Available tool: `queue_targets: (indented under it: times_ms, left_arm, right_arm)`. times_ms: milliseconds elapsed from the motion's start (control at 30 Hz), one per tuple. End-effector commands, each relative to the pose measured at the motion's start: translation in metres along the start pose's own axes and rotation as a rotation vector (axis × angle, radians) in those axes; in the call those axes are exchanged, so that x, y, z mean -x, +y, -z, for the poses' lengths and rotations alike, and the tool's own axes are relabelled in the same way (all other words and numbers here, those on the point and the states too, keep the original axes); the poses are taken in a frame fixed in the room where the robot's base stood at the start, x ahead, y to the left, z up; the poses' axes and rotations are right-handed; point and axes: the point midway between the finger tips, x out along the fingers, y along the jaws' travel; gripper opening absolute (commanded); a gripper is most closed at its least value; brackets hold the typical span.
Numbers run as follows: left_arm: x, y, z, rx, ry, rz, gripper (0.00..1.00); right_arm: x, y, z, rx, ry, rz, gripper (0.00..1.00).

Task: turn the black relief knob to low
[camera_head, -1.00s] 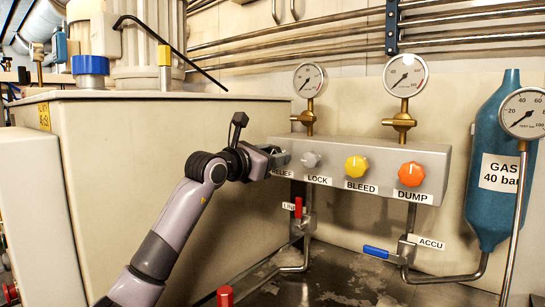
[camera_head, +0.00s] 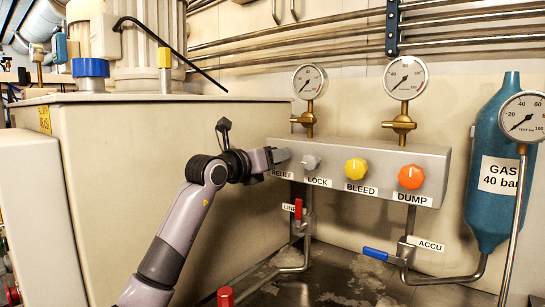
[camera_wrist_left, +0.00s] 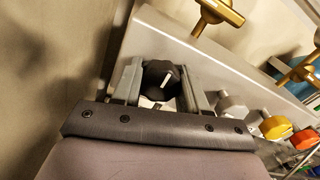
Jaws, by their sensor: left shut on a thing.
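The black relief knob (camera_wrist_left: 160,76) shows in the left wrist view, with a white pointer line, on the grey panel's left end. My left gripper (camera_wrist_left: 163,82) has one finger on each side of it and is shut on it. In the head view my left gripper (camera_head: 281,156) reaches the panel from the left and hides the knob. My right gripper does not show in any view.
On the grey panel (camera_head: 330,150), right of the gripper, are a grey LOCK knob (camera_head: 311,161), a yellow BLEED knob (camera_head: 356,168) and an orange DUMP knob (camera_head: 411,175). Brass fittings and gauges (camera_head: 309,82) rise above. A red-handled valve (camera_head: 298,208) hangs below.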

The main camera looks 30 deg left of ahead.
Motion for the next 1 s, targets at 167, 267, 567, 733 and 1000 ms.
queue_targets:
  times_ms: [167,267,567,733,1000]
  left_arm:
    - [0.0,0.0,-0.001,0.011,-0.002,0.001,0.13]
    - [0.0,0.0,-0.001,0.011,-0.002,0.002,0.13]
    - [0.0,0.0,0.0,0.01,-0.001,0.002,0.69]
    - [0.0,0.0,0.0,0.008,-0.001,0.001,0.69]
    - [0.019,0.001,0.001,0.004,-0.002,0.0,0.69]
  right_arm:
    - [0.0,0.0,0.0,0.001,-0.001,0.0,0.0]
    - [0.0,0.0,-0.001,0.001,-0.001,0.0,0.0]
    - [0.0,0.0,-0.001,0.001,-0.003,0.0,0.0]
    - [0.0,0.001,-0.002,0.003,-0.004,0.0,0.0]
    - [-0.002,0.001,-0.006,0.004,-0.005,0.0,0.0]
